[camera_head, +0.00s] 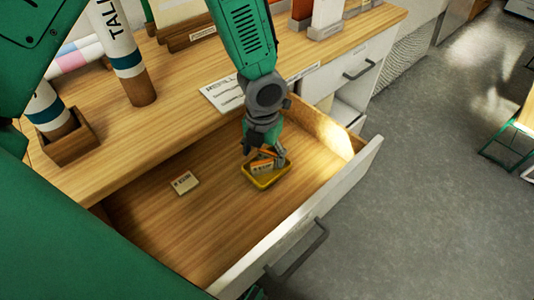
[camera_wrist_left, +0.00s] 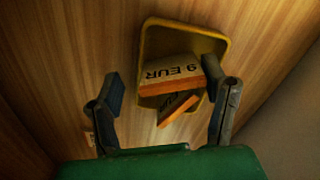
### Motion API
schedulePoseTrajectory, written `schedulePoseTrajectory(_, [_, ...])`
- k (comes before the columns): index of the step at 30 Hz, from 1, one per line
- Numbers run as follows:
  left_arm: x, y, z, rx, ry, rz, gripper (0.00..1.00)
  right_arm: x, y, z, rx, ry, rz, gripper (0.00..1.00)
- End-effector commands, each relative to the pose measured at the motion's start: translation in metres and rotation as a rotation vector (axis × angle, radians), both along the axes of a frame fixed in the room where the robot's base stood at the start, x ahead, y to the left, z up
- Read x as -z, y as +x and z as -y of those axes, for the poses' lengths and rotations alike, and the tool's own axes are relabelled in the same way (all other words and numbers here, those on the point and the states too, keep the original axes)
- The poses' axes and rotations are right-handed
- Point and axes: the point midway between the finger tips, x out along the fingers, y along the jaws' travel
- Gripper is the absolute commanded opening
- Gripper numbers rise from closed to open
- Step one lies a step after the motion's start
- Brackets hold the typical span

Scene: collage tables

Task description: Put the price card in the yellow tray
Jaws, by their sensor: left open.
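The small yellow tray (camera_head: 262,184) lies on the drawer floor; in the left wrist view (camera_wrist_left: 189,28) it holds a price card (camera_wrist_left: 170,72) printed "9 EUR", with an orange edge. A second orange-edged piece (camera_wrist_left: 178,106) sits beside or under that card, partly hidden. Another small cream card (camera_head: 184,182) lies flat on the drawer floor, left of the tray in the head view. My left gripper (camera_head: 264,150) is open, pointing down just over the tray. In the wrist view its fingers stand apart on either side of the cards. My right gripper is not in view.
The open drawer (camera_head: 205,235) has raised walls around the tray and a grey handle (camera_head: 298,250) in front. The wooden tabletop (camera_head: 180,110) above carries a printed sheet (camera_head: 222,95), tubes (camera_head: 122,50) and holders. The drawer floor between loose card and tray is clear.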

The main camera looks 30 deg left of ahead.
Motion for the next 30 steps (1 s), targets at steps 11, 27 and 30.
schedulePoseTrajectory(11, [-0.073, 0.001, 0.004, 0.0, 0.001, 0.005, 0.67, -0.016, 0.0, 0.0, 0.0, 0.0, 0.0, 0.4])
schedulePoseTrajectory(27, [-0.121, 0.0, 0.002, 0.0, 0.003, 0.0, 0.67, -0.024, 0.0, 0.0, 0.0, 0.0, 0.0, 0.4])
schedulePoseTrajectory(30, [-0.121, 0.0, 0.002, 0.0, 0.003, 0.0, 0.67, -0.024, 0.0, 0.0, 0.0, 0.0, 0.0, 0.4])
